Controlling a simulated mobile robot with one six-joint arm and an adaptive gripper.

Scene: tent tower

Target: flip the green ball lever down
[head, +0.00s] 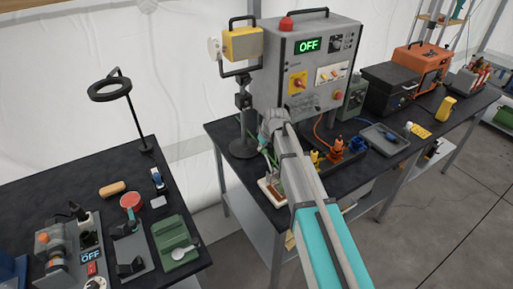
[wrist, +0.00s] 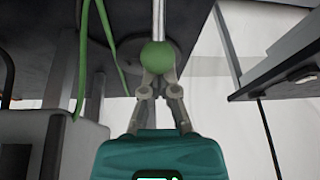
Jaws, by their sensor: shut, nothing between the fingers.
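The green ball (wrist: 157,55) sits at the end of a metal rod (wrist: 158,17) in the wrist view. My gripper (wrist: 158,76) is shut and empty, its fingertips close at the ball's lower side; I cannot tell whether they touch it. In the head view my arm reaches to the grey control box (head: 314,60), whose display reads OFF. There my arm hides the ball lever, and my fingertips do not show clearly.
Green cables (wrist: 88,50) hang left of the ball. The box stands on a dark bench (head: 222,130) with a yellow device on a stand (head: 242,44) at its left. Orange and blue parts (head: 345,147) lie right of my arm. A gap of floor separates the left table (head: 60,195).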

